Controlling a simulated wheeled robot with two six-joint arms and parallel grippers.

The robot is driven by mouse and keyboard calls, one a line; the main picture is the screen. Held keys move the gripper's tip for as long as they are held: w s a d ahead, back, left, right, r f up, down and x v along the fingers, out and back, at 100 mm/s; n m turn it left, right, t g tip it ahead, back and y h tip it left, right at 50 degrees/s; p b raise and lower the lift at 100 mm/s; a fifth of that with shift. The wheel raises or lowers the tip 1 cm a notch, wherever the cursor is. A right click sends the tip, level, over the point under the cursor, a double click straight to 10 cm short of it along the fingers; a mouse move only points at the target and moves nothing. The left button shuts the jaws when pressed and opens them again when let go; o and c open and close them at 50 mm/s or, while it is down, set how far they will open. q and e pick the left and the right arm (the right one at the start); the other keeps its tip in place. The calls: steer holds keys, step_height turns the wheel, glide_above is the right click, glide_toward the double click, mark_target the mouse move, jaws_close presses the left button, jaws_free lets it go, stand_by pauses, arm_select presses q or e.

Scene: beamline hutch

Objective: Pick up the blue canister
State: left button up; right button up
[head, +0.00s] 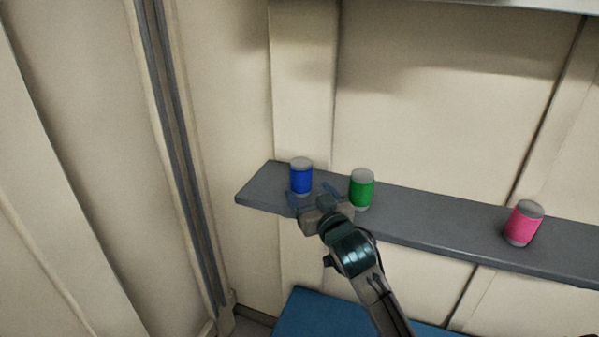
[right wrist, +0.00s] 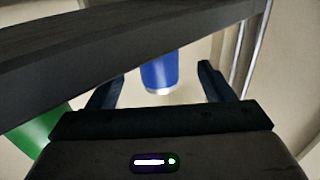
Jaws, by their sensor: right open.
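The blue canister (head: 301,177) stands upright near the left end of a grey wall shelf, with grey bands at top and bottom. My right gripper (head: 311,195) is open and empty just in front of it, its lower end partly overlapped by the gripper. In the right wrist view the blue canister (right wrist: 159,70) shows in the gap between the two open fingers (right wrist: 160,85), apart from both. The dark shelf edge hides part of it there. My left gripper is not in view.
A green canister (head: 362,189) stands close to the right of the blue one and shows at the left in the right wrist view (right wrist: 42,133). A pink canister (head: 524,224) stands farther right. The shelf (head: 440,222) is clear between green and pink. A blue surface (head: 310,315) lies below.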

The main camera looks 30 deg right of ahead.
mark_target(305, 184)
steer(key=shift+w+r, duration=0.15)
steer(key=shift+w, duration=0.3)
steer(key=shift+w+d, duration=0.1)
steer(key=shift+w, duration=0.2)
steer(key=w, duration=0.1)
steer(key=w+p, duration=0.1)
steer(key=w, duration=0.1)
steer(key=w+p, duration=0.1)
steer(key=shift+w+d, duration=0.25)
steer(key=shift+d, duration=0.15)
steer(key=shift+w+p, duration=0.3)
steer(key=shift+p, duration=0.05)
steer(key=shift+w, duration=0.15)
steer(key=c, duration=1.2)
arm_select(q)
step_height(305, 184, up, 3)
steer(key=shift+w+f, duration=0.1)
